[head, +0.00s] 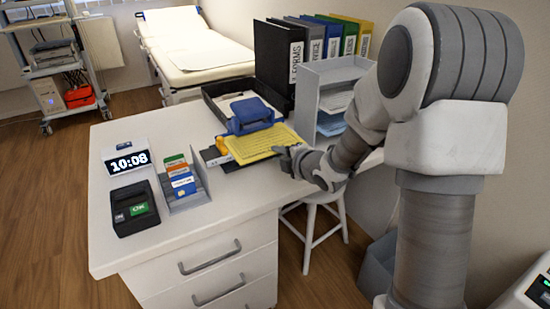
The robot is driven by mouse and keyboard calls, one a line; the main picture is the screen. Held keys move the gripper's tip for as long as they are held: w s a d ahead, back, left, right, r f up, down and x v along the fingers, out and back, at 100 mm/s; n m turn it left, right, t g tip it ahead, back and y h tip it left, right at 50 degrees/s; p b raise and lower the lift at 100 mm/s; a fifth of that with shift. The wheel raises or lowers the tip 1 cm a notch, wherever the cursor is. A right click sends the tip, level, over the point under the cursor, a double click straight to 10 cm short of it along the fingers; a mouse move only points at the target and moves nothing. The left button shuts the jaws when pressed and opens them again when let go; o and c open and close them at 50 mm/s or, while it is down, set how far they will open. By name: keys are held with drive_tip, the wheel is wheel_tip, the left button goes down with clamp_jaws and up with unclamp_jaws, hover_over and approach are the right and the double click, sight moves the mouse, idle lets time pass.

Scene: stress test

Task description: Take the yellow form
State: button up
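The yellow form (258,143) is a flat sheet with printed lines. It shows near the back middle of the white desk, in front of a blue device (250,114). My gripper (284,153) is at the form's right front edge, with its fingertips overlapping that edge in the picture. The fingers are small and partly hidden by my wrist, so I cannot tell whether they are closed on the sheet. A dark and orange edge of something shows beneath the form on its left.
A black tray (213,98) stands behind, with binders (280,55) and a grey paper rack (309,93) at the back right. A clock (128,160), card holder (187,197) and black card terminal (134,210) stand left. The desk's front middle (235,195) is clear.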

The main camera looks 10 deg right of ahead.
drive_tip(key=shift+w+a+f, duration=0.2)
drive_tip(key=shift+w+f, duration=0.05)
drive_tip(key=shift+w, duration=0.3)
clamp_jaws()
drive_tip(key=shift+b, duration=0.35)
drive_tip(key=shift+s, duration=0.1)
drive_tip(key=shift+s+d+r+b, duration=0.15)
drive_tip(key=shift+s+d, duration=0.15)
drive_tip(key=shift+s, duration=0.45)
drive_tip(key=shift+s+d+f+b, duration=0.1)
drive_tip(key=shift+s+d, duration=0.25)
drive_tip(key=shift+s, duration=0.35)
drive_tip(key=shift+s+d+r+b, duration=0.15)
drive_tip(key=shift+s+d, duration=0.15)
drive_tip(key=shift+s, duration=0.45)
drive_tip(key=s+f+v, duration=0.1)
drive_tip(key=f+v, duration=0.1)
drive_tip(key=v, duration=0.9)
drive_tip(key=shift+d, duration=0.2)
drive_tip(key=shift+w+f, duration=0.1)
drive_tip(key=shift+f, duration=0.05)
